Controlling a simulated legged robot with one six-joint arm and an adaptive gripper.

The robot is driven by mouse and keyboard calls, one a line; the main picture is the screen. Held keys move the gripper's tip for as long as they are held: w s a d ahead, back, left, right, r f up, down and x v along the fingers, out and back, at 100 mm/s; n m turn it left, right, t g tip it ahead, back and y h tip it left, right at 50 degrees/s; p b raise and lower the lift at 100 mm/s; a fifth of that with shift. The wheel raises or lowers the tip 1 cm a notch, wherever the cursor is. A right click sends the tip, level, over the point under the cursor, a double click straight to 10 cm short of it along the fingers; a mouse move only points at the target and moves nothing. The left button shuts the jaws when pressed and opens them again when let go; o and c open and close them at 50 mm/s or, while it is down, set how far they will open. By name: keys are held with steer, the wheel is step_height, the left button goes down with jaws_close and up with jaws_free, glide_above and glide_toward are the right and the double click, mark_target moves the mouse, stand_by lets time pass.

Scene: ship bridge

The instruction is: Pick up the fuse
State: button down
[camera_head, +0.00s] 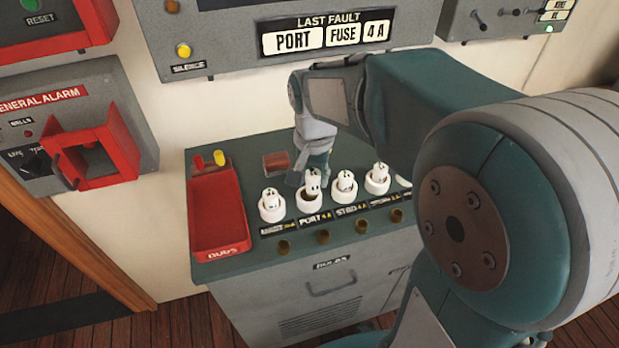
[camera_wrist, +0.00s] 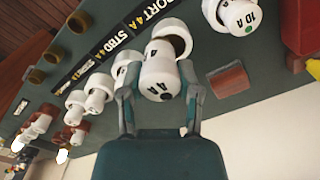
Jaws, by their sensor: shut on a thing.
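A white fuse marked 4A (camera_wrist: 160,75) is between the two fingers of my gripper (camera_wrist: 158,88) in the wrist view, and the fingers are shut on it. The fuse stands at the white round socket (camera_wrist: 176,27) behind the PORT 4A label, and part of the socket's dark inside shows. In the head view this fuse (camera_head: 312,179) sits a little higher than its neighbours above the PORT socket (camera_head: 309,202). I cannot tell whether its lower end is clear of the socket. My gripper (camera_head: 316,165) reaches down from behind it, with its fingertips partly hidden.
Neighbouring fuses stand in sockets on both sides, one at left (camera_head: 271,200) and one at right (camera_head: 345,182). A red DUDS tray (camera_head: 216,215) is at the left of the bench. A small red-brown block (camera_head: 276,162) lies behind the sockets. The fault panel (camera_head: 325,38) reads PORT FUSE 4A.

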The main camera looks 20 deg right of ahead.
steer(key=s+r, duration=0.6)
steer(key=s, duration=0.5)
steer(key=shift+r, duration=0.3)
